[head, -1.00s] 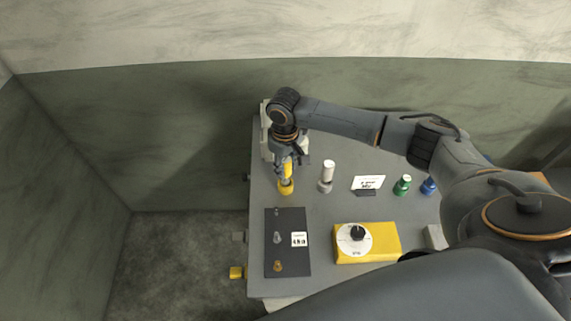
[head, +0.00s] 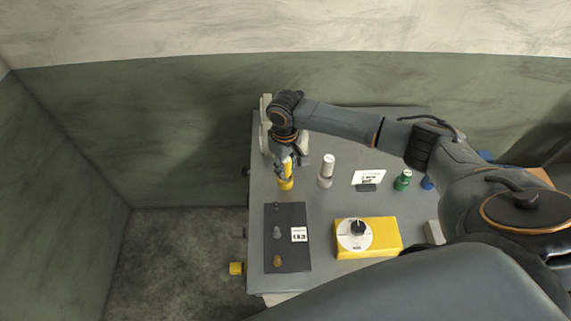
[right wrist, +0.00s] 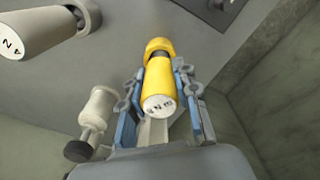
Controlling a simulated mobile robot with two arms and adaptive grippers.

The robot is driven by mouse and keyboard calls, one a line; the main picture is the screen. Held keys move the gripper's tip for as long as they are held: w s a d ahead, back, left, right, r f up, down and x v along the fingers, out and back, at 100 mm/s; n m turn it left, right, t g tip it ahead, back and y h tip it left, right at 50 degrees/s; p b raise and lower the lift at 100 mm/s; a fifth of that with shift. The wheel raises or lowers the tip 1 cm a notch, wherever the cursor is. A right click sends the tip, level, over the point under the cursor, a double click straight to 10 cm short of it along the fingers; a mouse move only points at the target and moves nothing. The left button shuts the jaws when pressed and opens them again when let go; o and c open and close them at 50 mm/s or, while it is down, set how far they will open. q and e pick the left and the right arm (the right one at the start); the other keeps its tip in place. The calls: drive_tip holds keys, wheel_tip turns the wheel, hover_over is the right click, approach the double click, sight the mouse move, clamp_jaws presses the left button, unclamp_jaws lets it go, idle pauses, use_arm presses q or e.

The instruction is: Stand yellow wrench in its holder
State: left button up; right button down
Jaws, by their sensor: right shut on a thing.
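The yellow wrench (right wrist: 161,86) has a thick yellow handle with a printed white end face. It also shows in the head view (head: 287,167). My right gripper (right wrist: 158,78) is shut around the handle, one blue-lined finger on each side; in the head view it hangs over the table's left part (head: 287,158). The yellow holder (right wrist: 159,46) is a ring at the wrench's far end, with a dark neck between them; it also shows in the head view (head: 286,185). The wrench looks upright and lined up with the holder. How deep it sits is hard to tell. My left gripper is out of view.
A white wrench in a grey holder (head: 326,172) stands close to the right. Beyond it are a small sign (head: 368,178) and a green wrench (head: 403,180). A dark panel (head: 290,254) and a yellow box with a dial (head: 382,237) lie in front. A pale fitting (right wrist: 97,110) is beside the gripper.

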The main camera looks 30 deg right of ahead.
drive_tip(key=shift+f, duration=0.1)
drive_tip(key=c, duration=0.9)
unclamp_jaws()
drive_tip(key=shift+c, duration=0.2)
wheel_tip(320, 180, up, 12)
